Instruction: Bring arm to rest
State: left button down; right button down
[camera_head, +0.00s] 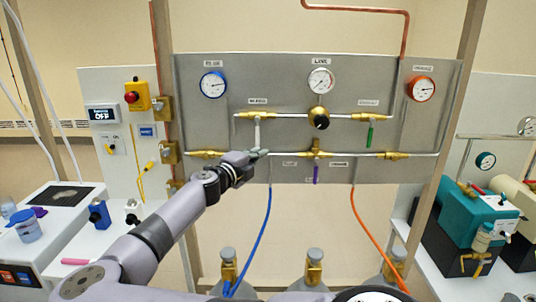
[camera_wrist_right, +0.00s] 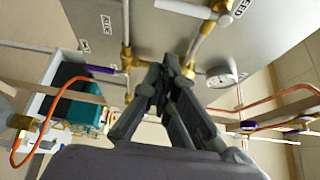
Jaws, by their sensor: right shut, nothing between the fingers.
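My right arm (camera_head: 165,225) reaches up across the head view to the grey gauge panel (camera_head: 340,75). My right gripper (camera_head: 262,153) is shut and empty, in front of the panel just below the white valve handle (camera_head: 257,133). I cannot tell whether it touches the handle. In the right wrist view the closed fingers (camera_wrist_right: 160,72) point at the panel (camera_wrist_right: 165,28), close to brass fittings and pipes. My left gripper is not in view.
The panel carries a green handle (camera_head: 370,136), a purple handle (camera_head: 316,174) and several gauges. Blue (camera_head: 268,220) and orange (camera_head: 362,225) hoses hang below it to gas cylinders. A yellow emergency-stop box (camera_head: 138,96) is left; a teal pump (camera_head: 470,225) stands right.

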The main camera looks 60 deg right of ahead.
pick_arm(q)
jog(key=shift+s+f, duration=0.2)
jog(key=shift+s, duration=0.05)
pick_arm(e)
jog(key=shift+s+a+r, duration=0.15)
jog(key=shift+s+a, duration=0.35)
jog(key=shift+a, duration=0.2)
